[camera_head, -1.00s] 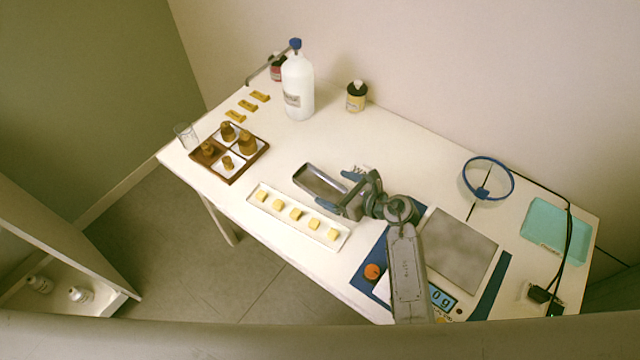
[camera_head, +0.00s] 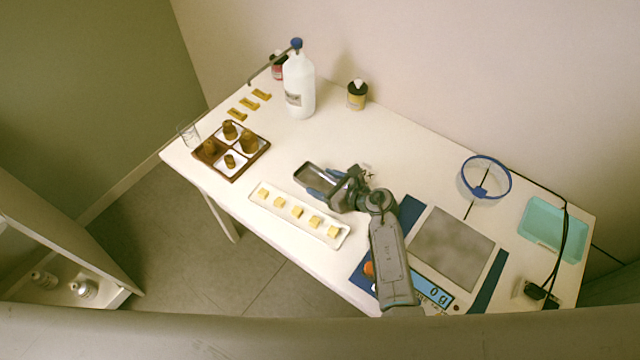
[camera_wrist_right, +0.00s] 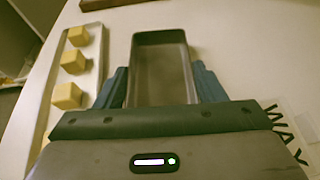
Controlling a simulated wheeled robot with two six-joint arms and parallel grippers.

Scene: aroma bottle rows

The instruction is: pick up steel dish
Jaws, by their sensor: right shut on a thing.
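The steel dish (camera_head: 313,174) is a small grey rectangular tray on the table, just behind the white tray of yellow cubes. In the right wrist view the dish (camera_wrist_right: 161,70) lies lengthwise between the two blue fingers. My right gripper (camera_head: 325,187) is shut on the dish, one finger along each long side; it also shows in the right wrist view (camera_wrist_right: 160,85). The near end of the dish is hidden by the gripper body. I cannot tell if the dish is lifted off the table. My left gripper is not in view.
A white tray (camera_head: 343,238) with several yellow cubes lies close in front. A brown tray (camera_head: 262,153) with amber bottles stands left. A white bottle (camera_head: 299,88) is behind. A scale (camera_head: 452,245), blue ring (camera_head: 486,197) and teal tray (camera_head: 553,230) are right.

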